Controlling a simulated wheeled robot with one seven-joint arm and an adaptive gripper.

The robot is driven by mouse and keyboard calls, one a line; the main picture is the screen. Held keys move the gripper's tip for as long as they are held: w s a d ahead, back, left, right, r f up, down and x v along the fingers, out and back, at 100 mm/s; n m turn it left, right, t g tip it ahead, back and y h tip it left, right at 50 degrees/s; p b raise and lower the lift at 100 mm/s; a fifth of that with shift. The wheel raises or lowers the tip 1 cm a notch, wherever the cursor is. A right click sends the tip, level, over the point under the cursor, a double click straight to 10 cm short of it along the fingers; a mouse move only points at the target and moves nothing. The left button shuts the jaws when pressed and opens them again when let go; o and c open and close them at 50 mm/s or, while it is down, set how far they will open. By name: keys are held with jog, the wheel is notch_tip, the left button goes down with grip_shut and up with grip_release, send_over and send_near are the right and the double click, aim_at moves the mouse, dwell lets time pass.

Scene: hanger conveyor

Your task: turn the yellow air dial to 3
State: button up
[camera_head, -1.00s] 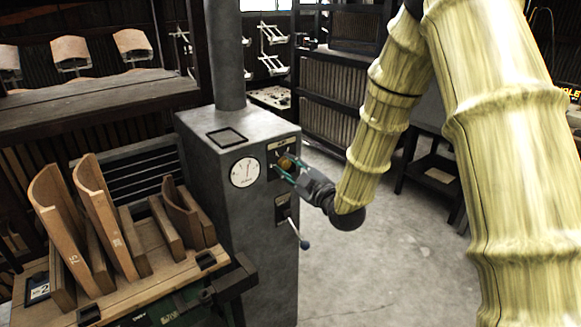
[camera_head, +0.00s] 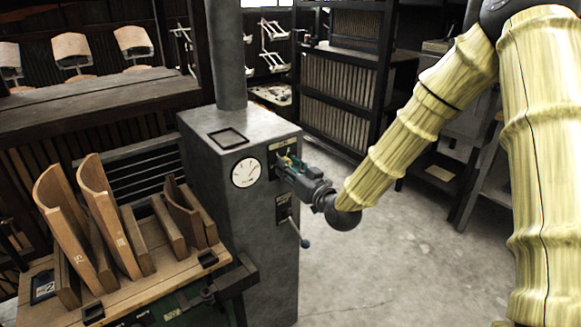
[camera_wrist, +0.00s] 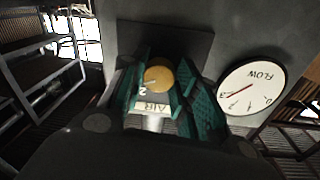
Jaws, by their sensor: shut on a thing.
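The yellow air dial (camera_wrist: 158,77) is on the front of the grey metal cabinet (camera_head: 236,220). In the wrist view the teal fingers of my gripper (camera_wrist: 164,80) are shut on it, one on each side. A pale mark on the dial points to the lower left, towards a figure 2 on the plate lettered AIR (camera_wrist: 151,107), which appears upside down. In the head view my gripper (camera_head: 287,165) reaches the cabinet from the right and hides most of the dial. The round FLOW gauge (camera_head: 246,173) is left of it; its needle leans to the upper right.
A wooden bench (camera_head: 140,290) with curved wooden pieces stands left of the cabinet. Dark shelving (camera_head: 345,90) is behind. The concrete floor (camera_head: 370,270) to the right is open.

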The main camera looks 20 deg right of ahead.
jog(key=m, duration=0.4)
jog(key=shift+m, duration=0.4)
dwell(0.4)
jog(key=o, duration=1)
jog(key=v, duration=1.2)
jog(key=shift+r, duration=0.15)
jog(key=shift+a, duration=0.1)
